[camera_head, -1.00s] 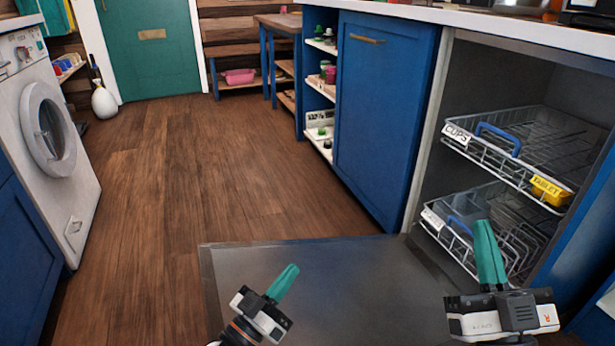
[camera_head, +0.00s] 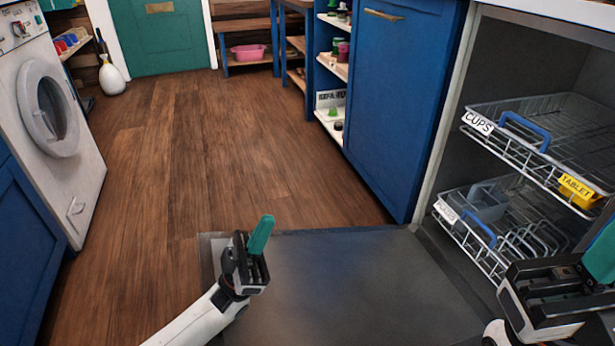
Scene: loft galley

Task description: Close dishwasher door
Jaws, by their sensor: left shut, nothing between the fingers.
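The dishwasher door (camera_head: 345,285) is folded down flat, its grey inner face up, in the lower middle. The dishwasher's open cavity is at the right, with an upper rack (camera_head: 560,140) labelled CUPS and a lower rack (camera_head: 500,225). My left gripper (camera_head: 262,234) is shut and empty over the door's far left corner. My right gripper (camera_head: 600,255) is at the lower right, in front of the lower rack; its fingertips are partly cut off by the frame edge, so its opening cannot be told.
A blue cabinet (camera_head: 395,100) stands beside the dishwasher, with open shelves (camera_head: 333,75) beyond it. A white washing machine (camera_head: 50,130) stands at the left. The wooden floor (camera_head: 210,150) between is clear. A yellow tablet box (camera_head: 578,190) hangs at the upper rack's front.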

